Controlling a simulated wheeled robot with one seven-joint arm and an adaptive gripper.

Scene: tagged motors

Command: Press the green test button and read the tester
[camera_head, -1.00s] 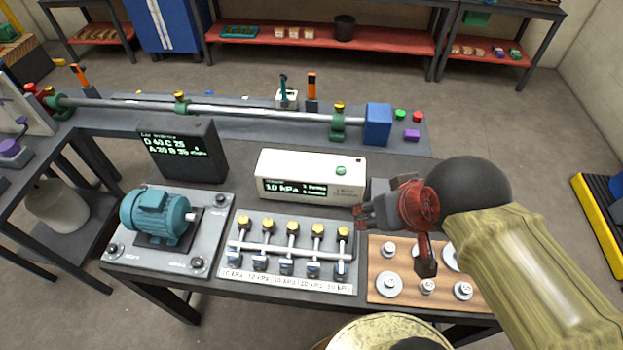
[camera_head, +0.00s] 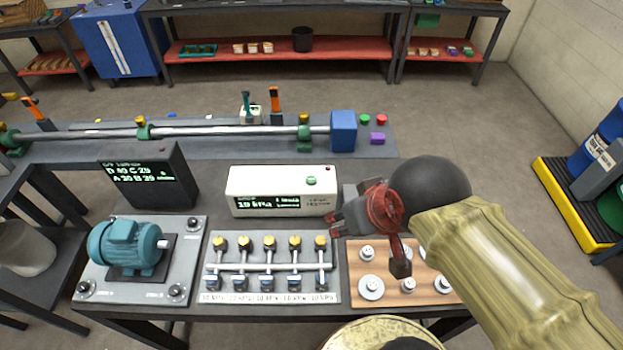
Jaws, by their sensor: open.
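The tester (camera_head: 270,206) is a white box on the workbench with a dark display that appears to read about 10 kPa; its smaller lines are too blurred to read. The green test button (camera_head: 311,181) sits on its top, toward the right, with a small red dot near the back right corner. My gripper (camera_head: 335,222) is open and empty. It is just right of the tester's front right corner, with its fingers pointing left. Nothing covers the button.
A teal motor (camera_head: 126,245) stands on a grey plate at the left. A manifold with several yellow-capped valves (camera_head: 268,266) lies before the tester. A wooden board (camera_head: 390,292) with weights lies below my gripper. A black display (camera_head: 148,177) stands left of the tester.

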